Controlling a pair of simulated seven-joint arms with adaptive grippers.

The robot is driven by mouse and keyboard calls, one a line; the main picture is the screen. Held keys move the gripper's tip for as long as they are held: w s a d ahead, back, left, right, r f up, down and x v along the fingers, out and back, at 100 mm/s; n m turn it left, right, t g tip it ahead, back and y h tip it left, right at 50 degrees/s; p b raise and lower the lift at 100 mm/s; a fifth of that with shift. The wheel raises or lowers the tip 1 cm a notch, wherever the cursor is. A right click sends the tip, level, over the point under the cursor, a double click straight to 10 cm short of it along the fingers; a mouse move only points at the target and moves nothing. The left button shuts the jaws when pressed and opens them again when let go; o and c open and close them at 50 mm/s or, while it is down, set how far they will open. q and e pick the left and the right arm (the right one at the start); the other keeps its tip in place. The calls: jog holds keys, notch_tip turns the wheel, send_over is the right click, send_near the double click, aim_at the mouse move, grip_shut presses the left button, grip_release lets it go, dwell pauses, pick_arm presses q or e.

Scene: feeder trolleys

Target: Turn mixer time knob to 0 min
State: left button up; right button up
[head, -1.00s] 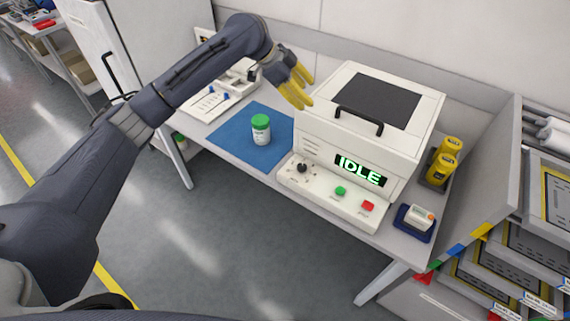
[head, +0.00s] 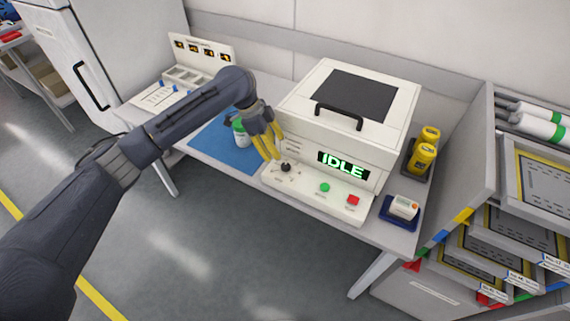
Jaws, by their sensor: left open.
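The white mixer (head: 300,118) stands on the bench with its lid down and a green "IDLE" display (head: 343,165). Its black time knob (head: 286,167) is at the left of the front panel, with small marks around it too small to read. A green button (head: 324,187) and a red button (head: 353,200) are to its right. My left gripper (head: 272,150), with yellow fingers, is open and points down, just above and left of the knob; I cannot tell whether it touches it. My right gripper is not in view.
A green-lidded jar (head: 239,138) stands on the blue mat (head: 209,143), partly hidden behind my left gripper. A shelf rack (head: 520,225) borders the bench's right end.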

aim_at(286, 165)
pick_arm(q)
jog(key=x, duration=0.9)
grip_shut()
dwell(0.4)
